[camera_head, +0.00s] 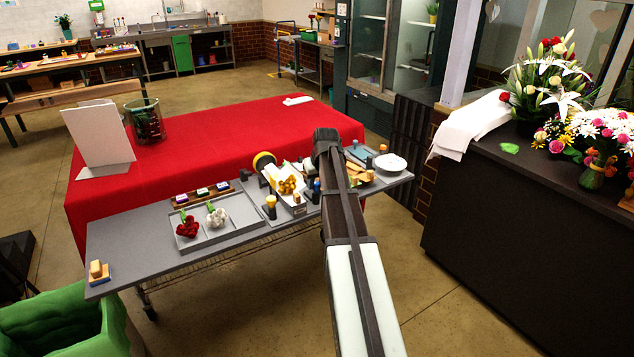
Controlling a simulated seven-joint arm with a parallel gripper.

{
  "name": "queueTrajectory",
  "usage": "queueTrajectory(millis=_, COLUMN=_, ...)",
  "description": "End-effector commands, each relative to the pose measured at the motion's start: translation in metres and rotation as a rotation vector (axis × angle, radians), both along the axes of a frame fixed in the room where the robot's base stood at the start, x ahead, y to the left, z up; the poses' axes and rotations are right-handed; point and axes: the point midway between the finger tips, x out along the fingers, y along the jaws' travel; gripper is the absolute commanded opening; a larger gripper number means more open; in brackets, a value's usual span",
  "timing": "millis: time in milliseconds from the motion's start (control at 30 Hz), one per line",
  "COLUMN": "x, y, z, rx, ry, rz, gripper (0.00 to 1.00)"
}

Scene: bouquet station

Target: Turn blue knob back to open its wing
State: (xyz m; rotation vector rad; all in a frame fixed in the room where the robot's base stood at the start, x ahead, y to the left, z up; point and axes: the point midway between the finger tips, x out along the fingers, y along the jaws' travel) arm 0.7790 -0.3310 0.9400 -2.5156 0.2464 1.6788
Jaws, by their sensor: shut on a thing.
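A small dark post with a blue top (316,187), which looks like the blue knob, stands on the grey table just left of my arm. A similar post with a yellow top (271,203) stands to its left. Between them is a pale box-like fixture (287,180) with yellow blooms in it. I cannot make out the wing or how far it is open. My dark and white arm crosses the right part of the table and covers what lies behind it. My gripper's fingers are hidden behind the arm, so I cannot see what they touch.
A grey tray (247,227) holds a red flower (188,227) and a white one (216,216). A white bowl (390,162) stands at the right end. A yellow ring (263,160) stands behind the fixture.

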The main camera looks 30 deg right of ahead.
Motion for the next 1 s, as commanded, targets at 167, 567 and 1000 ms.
queueTrajectory(millis=167, x=-0.0009, y=0.0022, z=-0.0004, rx=-0.001, ry=0.004, rz=-0.164, gripper=0.03)
queueTrajectory(millis=567, x=0.0005, y=0.0039, z=-0.0004, rx=0.000, ry=0.004, rz=-0.469, gripper=0.03)
queueTrajectory(millis=1000, x=0.0005, y=0.0040, z=-0.0006, rx=0.001, ry=0.004, rz=-0.602, gripper=0.03)
